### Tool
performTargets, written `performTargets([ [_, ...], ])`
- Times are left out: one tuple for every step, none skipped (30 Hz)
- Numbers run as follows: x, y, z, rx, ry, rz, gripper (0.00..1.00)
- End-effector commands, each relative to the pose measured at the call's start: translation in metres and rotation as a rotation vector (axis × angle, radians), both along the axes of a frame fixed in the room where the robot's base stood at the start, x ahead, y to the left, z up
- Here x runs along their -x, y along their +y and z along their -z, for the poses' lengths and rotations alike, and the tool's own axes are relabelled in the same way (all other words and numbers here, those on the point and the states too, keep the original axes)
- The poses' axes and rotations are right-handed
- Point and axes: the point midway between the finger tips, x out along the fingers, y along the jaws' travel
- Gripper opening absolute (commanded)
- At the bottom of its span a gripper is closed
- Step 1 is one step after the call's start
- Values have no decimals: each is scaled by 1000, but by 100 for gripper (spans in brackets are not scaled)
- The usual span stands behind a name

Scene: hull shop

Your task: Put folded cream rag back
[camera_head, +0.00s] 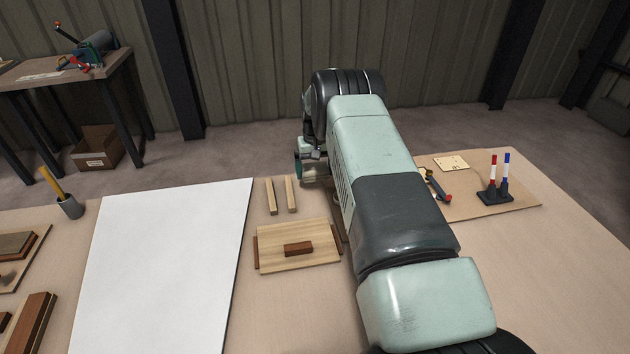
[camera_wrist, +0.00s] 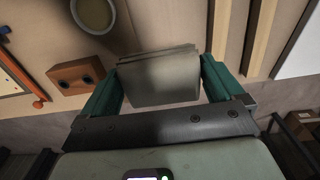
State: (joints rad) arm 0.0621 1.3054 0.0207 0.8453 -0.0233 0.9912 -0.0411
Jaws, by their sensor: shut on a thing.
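The folded cream rag (camera_wrist: 158,80) shows in the wrist view as a layered, shaded pad between the two green fingers of my gripper (camera_wrist: 163,66). My gripper is shut on it. In the head view my gripper (camera_head: 299,168) is mostly hidden behind my arm, at the far side of the table beyond the wooden strips; a green finger shows. The rag cannot be made out clearly there. The wrist view does not show clearly how high the rag is above the table.
A wooden block with two dark holes (camera_wrist: 76,76) and a round cup (camera_wrist: 93,14) are near the rag. Two wooden strips (camera_head: 271,196) and a board with a brown block (camera_head: 298,249) lie by a white sheet (camera_head: 160,265). Two markers stand in a dark holder (camera_head: 495,196).

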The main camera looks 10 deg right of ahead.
Motion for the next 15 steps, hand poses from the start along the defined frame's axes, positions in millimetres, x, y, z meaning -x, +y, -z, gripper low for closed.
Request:
performTargets([
  [0, 0, 3, 0, 0, -1, 70],
  [0, 0, 5, 0, 0, -1, 70],
  [0, 0, 8, 0, 0, -1, 70],
  [0, 0, 11, 0, 1, -1, 70],
  [0, 1, 14, 0, 0, -1, 70],
  [0, 1, 20, 0, 0, -1, 70],
  [0, 1, 25, 0, 0, -2, 70],
  [0, 1, 29, 0, 1, -2, 70],
  [0, 1, 35, 0, 0, -2, 70],
  [0, 1, 39, 0, 0, -2, 70],
  [0, 1, 40, 0, -1, -2, 70],
  [0, 1, 42, 0, -2, -2, 70],
  [0, 1, 42, 0, -3, -2, 70],
  [-1, 1, 41, 0, -3, -2, 70],
  [-1, 1, 41, 0, -3, -2, 70],
])
